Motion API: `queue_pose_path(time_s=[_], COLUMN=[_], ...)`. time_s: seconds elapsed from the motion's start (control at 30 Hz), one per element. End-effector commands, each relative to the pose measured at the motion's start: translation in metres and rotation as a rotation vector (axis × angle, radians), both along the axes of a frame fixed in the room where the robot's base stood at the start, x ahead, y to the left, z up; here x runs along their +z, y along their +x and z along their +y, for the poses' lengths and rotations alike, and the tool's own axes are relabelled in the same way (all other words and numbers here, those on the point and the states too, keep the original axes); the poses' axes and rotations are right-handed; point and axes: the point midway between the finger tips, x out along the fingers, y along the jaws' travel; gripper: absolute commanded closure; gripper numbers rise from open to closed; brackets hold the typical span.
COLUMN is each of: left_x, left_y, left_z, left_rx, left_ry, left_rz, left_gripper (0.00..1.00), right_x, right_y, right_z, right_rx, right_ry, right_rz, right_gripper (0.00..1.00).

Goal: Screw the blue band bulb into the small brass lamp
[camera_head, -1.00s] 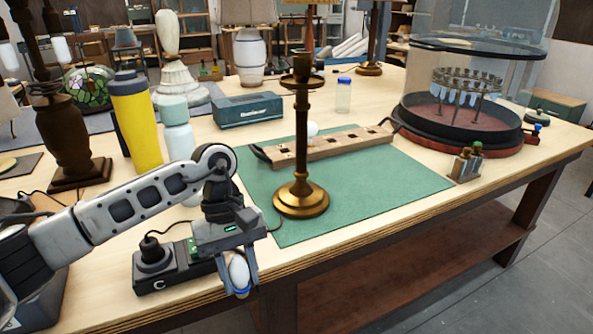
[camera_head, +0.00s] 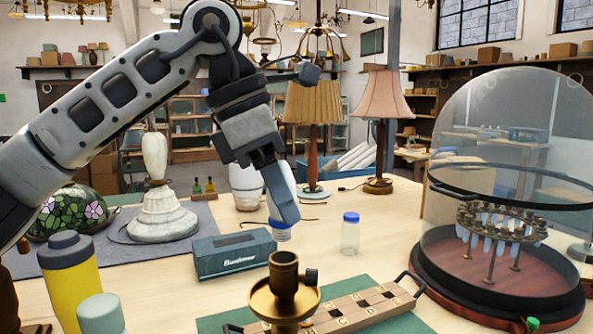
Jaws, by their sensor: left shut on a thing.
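The small brass lamp (camera_head: 285,300) stands at the bottom centre of the head view, with its open socket (camera_head: 284,267) facing up and a small switch knob on its right side. Its foot is below the picture. My left gripper (camera_head: 281,205) points down and is shut on the blue band bulb (camera_head: 280,223). The bulb hangs base down, its blue band low and its metal base lowest. It appears above the socket, apart from it. A gripper finger hides part of the bulb. My right gripper is not in view.
A wooden rack (camera_head: 358,308) with square holes lies behind the lamp on a green mat (camera_head: 215,322). A teal box (camera_head: 234,253) and a blue-capped jar (camera_head: 350,234) stand behind. A glass dome (camera_head: 490,130) is at the right, a yellow bottle (camera_head: 73,285) at the left.

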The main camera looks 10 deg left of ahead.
Motion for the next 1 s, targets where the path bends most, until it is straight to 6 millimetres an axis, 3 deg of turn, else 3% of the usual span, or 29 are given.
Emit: queue_pose_path(time_s=[0.3,0.7,1.0], left_x=[-0.006,-0.033,-0.04], left_y=[-0.001,-0.001,-0.001], left_z=[0.0,0.0,0.0], left_rx=[0.011,0.01,0.009], left_ry=[0.0,0.0,0.0], left_rz=[0.0,0.0,-0.002], left_gripper=[0.9,0.9,0.9], right_x=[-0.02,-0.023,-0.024], right_y=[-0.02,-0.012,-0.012], right_z=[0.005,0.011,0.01], right_rx=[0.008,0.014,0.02], right_ry=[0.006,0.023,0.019], right_rz=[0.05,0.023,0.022], right_gripper=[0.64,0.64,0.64])
